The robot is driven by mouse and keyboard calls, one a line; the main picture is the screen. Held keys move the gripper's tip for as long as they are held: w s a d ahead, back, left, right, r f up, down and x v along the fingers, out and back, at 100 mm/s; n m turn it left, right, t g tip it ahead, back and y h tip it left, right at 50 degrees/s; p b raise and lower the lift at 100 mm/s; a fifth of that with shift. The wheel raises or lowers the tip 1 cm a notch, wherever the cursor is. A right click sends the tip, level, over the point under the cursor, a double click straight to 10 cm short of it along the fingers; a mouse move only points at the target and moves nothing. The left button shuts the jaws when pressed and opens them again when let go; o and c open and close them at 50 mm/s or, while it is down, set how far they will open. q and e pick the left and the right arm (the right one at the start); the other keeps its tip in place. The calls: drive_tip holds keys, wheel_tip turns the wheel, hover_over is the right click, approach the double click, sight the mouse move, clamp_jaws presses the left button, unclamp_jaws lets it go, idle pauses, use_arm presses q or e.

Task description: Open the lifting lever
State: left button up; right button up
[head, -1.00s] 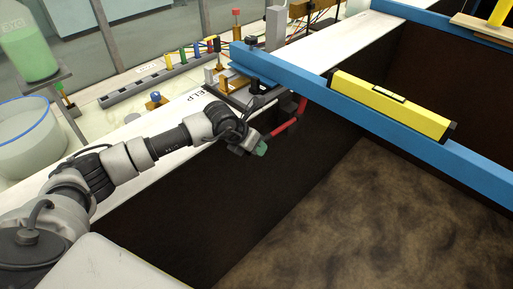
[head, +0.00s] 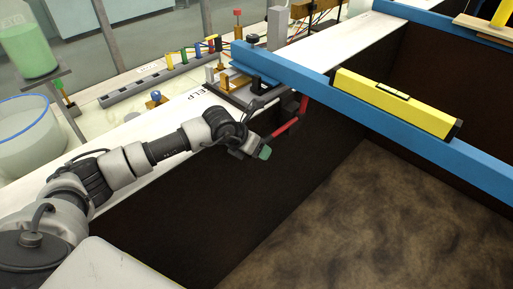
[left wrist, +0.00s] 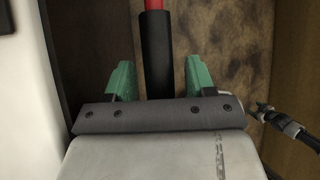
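The lifting lever (head: 287,129) has a red shaft and slopes down from a dark bracket at the left wall of the flume, below the blue beam. Its black handle (left wrist: 156,60) points toward my left gripper in the left wrist view, with the red shaft beyond it. My left gripper (head: 262,153) is at the lever's lower end. Its green fingers (left wrist: 158,80) are open on either side of the handle, with gaps on both sides. The handle's near end is hidden behind the gripper body. My right gripper (left wrist: 263,110) shows small at the right of the left wrist view.
A blue beam (head: 320,85) crosses the flume above the lever and carries a yellow level (head: 395,103). The white flume rim (head: 140,138) runs under my left arm. Brass fittings and a strip of coloured plugs (head: 160,82) stand beyond it. The flume floor is clear.

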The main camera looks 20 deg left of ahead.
use_arm(q)
drive_tip(key=b+v, duration=0.1)
drive_tip(key=v, duration=0.9)
drive_tip(key=shift+s+a+r, duration=0.2)
drive_tip(key=shift+s+r, duration=0.05)
drive_tip(key=shift+r, duration=0.05)
drive_tip(key=shift+c, duration=0.5)
